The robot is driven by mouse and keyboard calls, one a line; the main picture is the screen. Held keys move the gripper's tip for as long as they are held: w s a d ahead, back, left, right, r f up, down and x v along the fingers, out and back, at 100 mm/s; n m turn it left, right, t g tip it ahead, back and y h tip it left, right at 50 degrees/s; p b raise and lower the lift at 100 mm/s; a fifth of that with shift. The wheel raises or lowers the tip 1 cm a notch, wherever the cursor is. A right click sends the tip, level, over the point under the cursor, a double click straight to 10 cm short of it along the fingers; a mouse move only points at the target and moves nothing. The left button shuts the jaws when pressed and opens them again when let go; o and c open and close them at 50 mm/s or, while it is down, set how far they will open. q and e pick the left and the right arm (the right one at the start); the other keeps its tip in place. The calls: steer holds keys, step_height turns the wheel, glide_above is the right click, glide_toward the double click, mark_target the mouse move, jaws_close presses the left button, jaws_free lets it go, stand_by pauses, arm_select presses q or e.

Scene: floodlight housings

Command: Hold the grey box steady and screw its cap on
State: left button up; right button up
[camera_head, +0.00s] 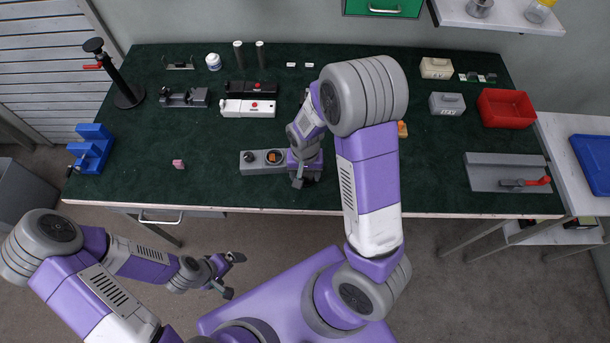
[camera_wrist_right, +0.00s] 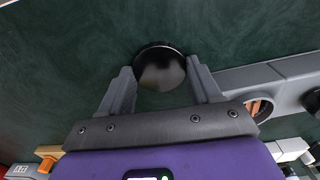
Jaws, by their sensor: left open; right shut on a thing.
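The long grey box (camera_head: 259,168) lies on the dark green mat near the table's front edge. A black knob stands at its left end, and a round opening with a copper-orange inside (camera_head: 274,157) lies right of the knob. My right gripper (camera_head: 299,180) is at the box's right end in the head view and hides part of it. In the wrist view, my right gripper (camera_wrist_right: 161,78) is shut on a round black cap (camera_wrist_right: 160,66), beside the grey box (camera_wrist_right: 285,82), not over the opening (camera_wrist_right: 260,109). My left gripper (camera_head: 232,275) is open and empty, off the table's front edge.
A pink block (camera_head: 178,164) and blue vise (camera_head: 90,149) stand left. A red bin (camera_head: 506,109) and grey fixture (camera_head: 505,173) stand right.

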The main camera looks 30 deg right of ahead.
mark_target(305, 177)
step_height(305, 177, up, 10)
steer(key=p, duration=0.2)
stand_by(0.4)
